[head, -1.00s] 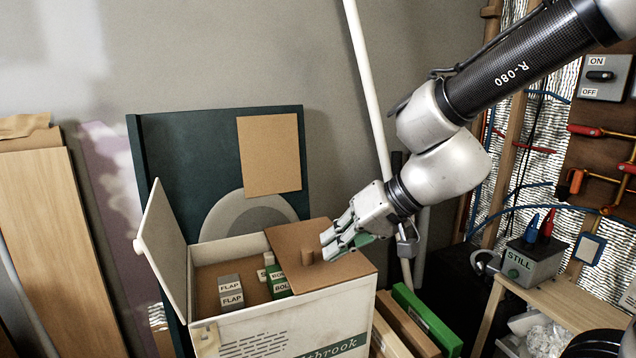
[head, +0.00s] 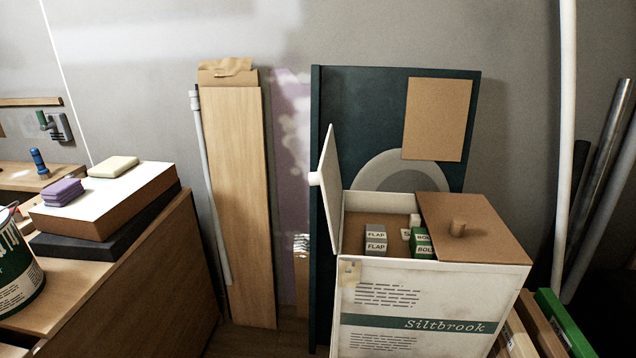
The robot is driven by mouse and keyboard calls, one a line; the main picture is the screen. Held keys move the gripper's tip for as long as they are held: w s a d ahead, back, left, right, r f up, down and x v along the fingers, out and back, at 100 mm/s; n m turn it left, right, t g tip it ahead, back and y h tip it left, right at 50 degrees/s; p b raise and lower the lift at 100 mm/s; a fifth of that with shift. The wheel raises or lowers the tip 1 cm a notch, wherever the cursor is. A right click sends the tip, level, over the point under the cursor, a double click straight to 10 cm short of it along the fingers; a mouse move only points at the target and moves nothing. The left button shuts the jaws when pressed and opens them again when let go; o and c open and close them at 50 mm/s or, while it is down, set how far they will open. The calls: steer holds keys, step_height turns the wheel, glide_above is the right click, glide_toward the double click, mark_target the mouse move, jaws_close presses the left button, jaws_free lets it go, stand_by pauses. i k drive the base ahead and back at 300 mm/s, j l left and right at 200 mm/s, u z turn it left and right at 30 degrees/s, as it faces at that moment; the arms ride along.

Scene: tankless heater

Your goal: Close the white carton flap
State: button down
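The white carton (head: 432,276) stands in the right half of the head view, with a green band reading "Siltbrook". Its white flap (head: 329,185) stands up open at the carton's left side, tilted slightly, with a small round knob on its outer face. A brown flap (head: 468,225) with a peg-like knob (head: 458,228) lies flat over the right part of the opening. My gripper is not in view.
A dark green panel (head: 340,92) leans behind the carton, and wood boards (head: 237,200) lean left of it. A wooden bench (head: 155,262) holds a paint can (head: 16,262) and stacked slabs at left. A white pipe (head: 566,120) and green-topped lumber (head: 563,322) are at right.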

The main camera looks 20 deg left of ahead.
mark_target(328, 176)
steer(key=u, duration=0.35)
steer(key=k+j+u, duration=0.1)
steer(key=u, duration=0.25)
steer(key=j+u, duration=0.2)
steer(key=u, duration=0.15)
steer(key=k, duration=0.05)
